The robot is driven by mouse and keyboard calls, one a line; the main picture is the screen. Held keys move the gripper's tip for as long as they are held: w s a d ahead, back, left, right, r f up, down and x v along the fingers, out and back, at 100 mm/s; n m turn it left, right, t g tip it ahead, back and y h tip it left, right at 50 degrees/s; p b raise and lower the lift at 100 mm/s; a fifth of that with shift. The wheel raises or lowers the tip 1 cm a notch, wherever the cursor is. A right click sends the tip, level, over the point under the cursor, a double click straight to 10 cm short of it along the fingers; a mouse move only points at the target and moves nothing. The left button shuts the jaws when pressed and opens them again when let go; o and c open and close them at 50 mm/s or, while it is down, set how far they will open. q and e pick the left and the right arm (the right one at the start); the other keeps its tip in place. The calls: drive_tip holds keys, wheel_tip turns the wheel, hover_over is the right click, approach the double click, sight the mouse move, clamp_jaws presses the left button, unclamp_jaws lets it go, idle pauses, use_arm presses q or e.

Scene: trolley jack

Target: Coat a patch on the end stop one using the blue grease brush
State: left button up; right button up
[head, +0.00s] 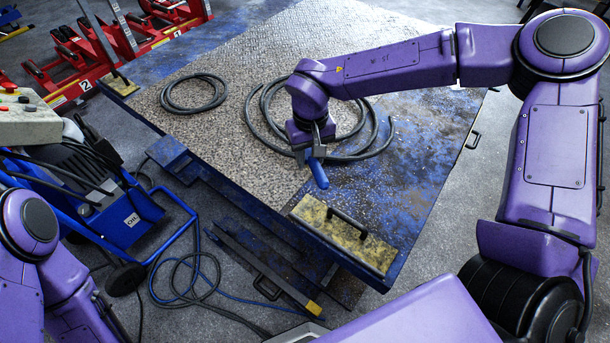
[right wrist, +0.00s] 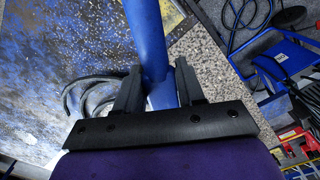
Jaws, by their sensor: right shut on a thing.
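My right gripper (head: 312,152) is shut on the blue grease brush (head: 318,174) and holds it above the large blue, worn platform, tilted with its lower end towards the front. In the right wrist view the brush (right wrist: 147,38) runs up between the two dark fingers (right wrist: 158,84); its bristle end cannot be made out. A worn yellow plate with a black handle (head: 343,232) lies at the platform's near corner, apart from the brush. A similar yellow plate (head: 121,86) is at the far left corner. No label shows which is end stop one. My left gripper is out of view.
Coiled black hoses (head: 262,110) and (head: 194,93) lie on the platform (head: 420,150). A blue wheeled machine (head: 125,215) with loose cables stands at left. Red jacks (head: 78,62) marked 1 and 2 stand at back left. The platform's right side is mostly clear.

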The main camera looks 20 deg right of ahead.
wheel_tip(320, 180, down, 2)
drive_tip(key=shift+w+f+m, duration=0.15)
drive_tip(key=shift+m, duration=0.75)
wheel_tip(320, 180, down, 5)
drive_tip(key=s+m, duration=0.2)
drive_tip(key=m, duration=0.3)
drive_tip(key=m+b, duration=0.2)
drive_tip(key=m, duration=0.2)
approach(314, 220)
drive_tip(key=shift+w, duration=0.2)
wheel_tip(314, 220, down, 4)
drive_tip(key=b, duration=0.5)
drive_tip(key=shift+s+b, duration=0.2)
drive_tip(key=shift+b, duration=0.15)
drive_tip(key=shift+f+b, duration=0.4)
drive_tip(key=shift+b, duration=0.1)
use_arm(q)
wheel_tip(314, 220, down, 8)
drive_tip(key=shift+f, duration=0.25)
use_arm(e)
drive_tip(key=shift+r, duration=0.1)
drive_tip(key=shift+r, duration=0.1)
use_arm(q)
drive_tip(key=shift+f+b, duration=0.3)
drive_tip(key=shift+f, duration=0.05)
use_arm(e)
drive_tip(key=shift+f, duration=1.05)
